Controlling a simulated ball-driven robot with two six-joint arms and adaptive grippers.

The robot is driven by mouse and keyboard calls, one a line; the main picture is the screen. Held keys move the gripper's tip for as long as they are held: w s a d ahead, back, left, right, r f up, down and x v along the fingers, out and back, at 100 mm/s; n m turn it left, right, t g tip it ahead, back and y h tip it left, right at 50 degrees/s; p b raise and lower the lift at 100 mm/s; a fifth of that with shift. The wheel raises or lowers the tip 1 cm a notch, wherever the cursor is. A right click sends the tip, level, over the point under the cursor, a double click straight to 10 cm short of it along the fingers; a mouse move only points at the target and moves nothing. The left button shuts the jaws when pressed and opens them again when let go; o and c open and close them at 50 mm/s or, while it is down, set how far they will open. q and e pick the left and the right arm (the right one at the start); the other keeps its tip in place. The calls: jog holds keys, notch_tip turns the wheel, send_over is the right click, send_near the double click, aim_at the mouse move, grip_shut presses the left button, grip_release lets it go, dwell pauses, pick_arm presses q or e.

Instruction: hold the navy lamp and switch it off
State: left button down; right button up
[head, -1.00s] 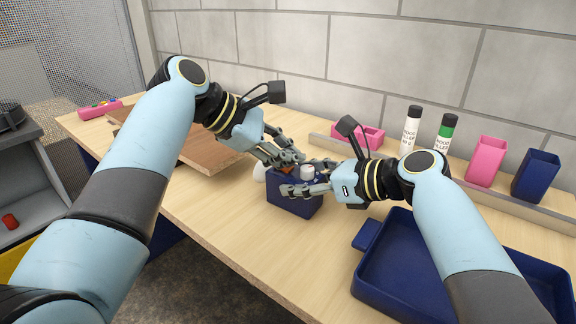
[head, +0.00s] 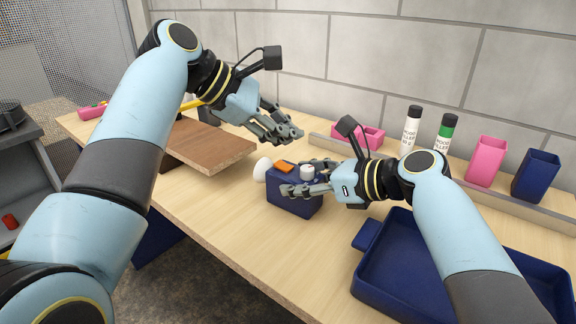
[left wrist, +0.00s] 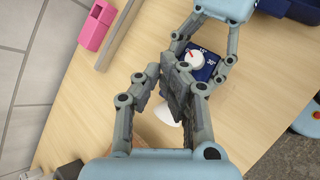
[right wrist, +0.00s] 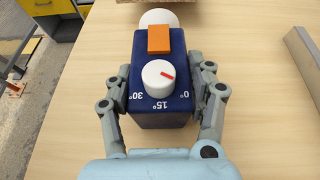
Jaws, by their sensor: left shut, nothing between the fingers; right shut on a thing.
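The navy lamp (head: 295,203) stands upright on the table, a box with a white rounded head (head: 262,169) at its far end. On its top are an orange switch (right wrist: 159,39) and a white dial (right wrist: 158,78) with a red mark and angle labels. Which way the switch is set, I cannot tell. My right gripper (head: 308,180) is shut on the lamp, with a finger on each side in the right wrist view. My left gripper (head: 287,133) is shut and empty, above and behind the lamp, apart from it. In the left wrist view its fingers partly cover the lamp.
A brown wooden board (head: 210,147) lies left of the lamp. A navy tray (head: 365,236) is at the front right. Pink (head: 486,161) and navy (head: 536,175) holders and two bottles (head: 411,128) stand along the wall behind a low grey rail. Table in front of the lamp is clear.

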pick_arm(q)
jog(key=shift+a+r, duration=0.1)
jog(key=shift+r, duration=0.9)
pick_arm(e)
jog(key=o, duration=1.4)
